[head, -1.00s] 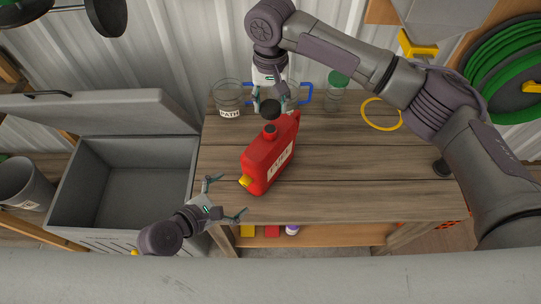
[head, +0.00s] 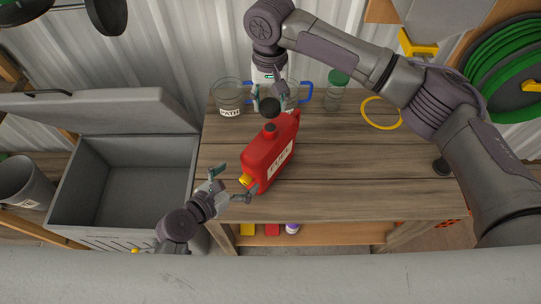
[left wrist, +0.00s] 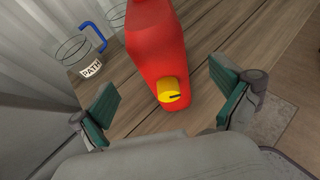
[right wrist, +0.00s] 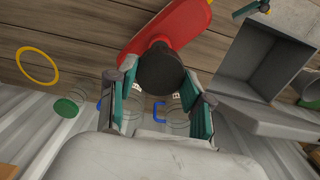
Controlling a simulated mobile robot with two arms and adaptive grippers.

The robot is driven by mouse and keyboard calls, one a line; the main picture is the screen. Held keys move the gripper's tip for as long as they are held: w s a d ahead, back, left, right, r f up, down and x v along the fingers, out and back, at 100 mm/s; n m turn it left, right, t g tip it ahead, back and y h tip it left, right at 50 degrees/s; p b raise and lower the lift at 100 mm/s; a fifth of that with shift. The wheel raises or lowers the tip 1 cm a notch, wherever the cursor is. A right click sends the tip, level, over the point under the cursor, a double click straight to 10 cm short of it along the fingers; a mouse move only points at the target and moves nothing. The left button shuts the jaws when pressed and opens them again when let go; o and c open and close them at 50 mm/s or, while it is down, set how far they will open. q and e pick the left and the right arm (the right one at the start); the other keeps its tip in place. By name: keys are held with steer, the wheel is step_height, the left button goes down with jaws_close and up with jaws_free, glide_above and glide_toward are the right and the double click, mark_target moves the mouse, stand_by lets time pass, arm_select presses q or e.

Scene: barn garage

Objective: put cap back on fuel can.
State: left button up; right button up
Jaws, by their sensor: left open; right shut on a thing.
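The red fuel can (head: 262,158) stands on the wooden workbench, its label facing right. It has a red neck on top (head: 270,130) and a yellow knob (head: 245,180) low on its near-left end. My right gripper (head: 269,94) is shut on a black round cap (head: 270,105), which appears just above and behind the neck; the gap is hard to judge. The cap shows large in the right wrist view (right wrist: 160,69). My left gripper (head: 232,184) is open, its fingers on either side of the can's yellow-knob end. The left wrist view shows the knob (left wrist: 169,90) between the fingers, apparently untouched.
A green-lidded jar (head: 337,88) and a yellow ring (head: 381,113) are to the right. An open grey chest (head: 122,185) adjoins the bench's left side. The bench's right half (head: 370,165) is mostly clear.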

mark_target(265, 157)
arm_select(q)
steer(key=x, duration=0.8)
steer(key=shift+w+d+f, duration=0.15)
steer(key=shift+w+d, duration=0.05)
steer(key=shift+c, duration=0.2)
steer(key=c, duration=1.6)
arm_select(e)
steer(key=f, duration=0.5)
steer(key=shift+w+d, duration=0.25)
steer(key=shift+w, duration=0.15)
arm_select(q)
steer(key=shift+s+f, duration=0.1)
steer(key=shift+c, duration=0.2)
arm_select(e)
steer(key=shift+f, duration=0.1)
steer(key=shift+f, duration=0.8)
arm_select(q)
steer(key=shift+f, duration=0.1)
arm_select(e)
steer(key=shift+f, duration=0.55)
